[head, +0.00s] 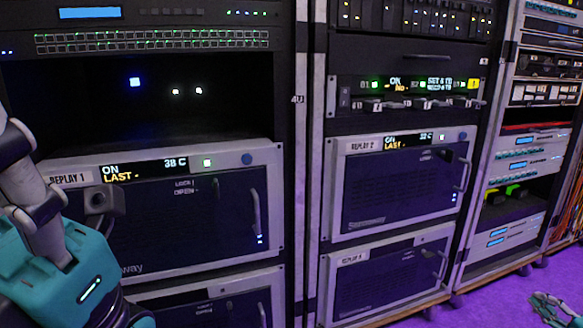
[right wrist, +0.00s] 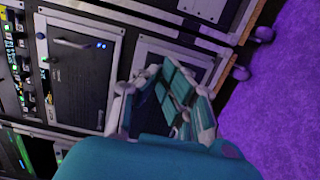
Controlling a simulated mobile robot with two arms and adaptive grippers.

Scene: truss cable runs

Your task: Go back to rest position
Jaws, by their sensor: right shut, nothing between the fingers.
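My right gripper (head: 552,310) shows at the lower right corner of the head view, cut by the frame edge, over the purple floor. In the right wrist view its teal-padded fingers (right wrist: 178,82) are closed together with nothing between them. They appear in front of a rack's lower front and the floor; whether they touch anything cannot be told. My left arm, teal and grey, fills the lower left of the head view; its fingers are not clearly seen there.
Equipment racks stand across the head view. The Replay 1 unit (head: 185,230) is behind my left arm; the Replay 2 unit (head: 400,185) is in the middle rack. Casters (right wrist: 264,34) stick out under a rack. Purple floor (head: 500,300) is open at lower right.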

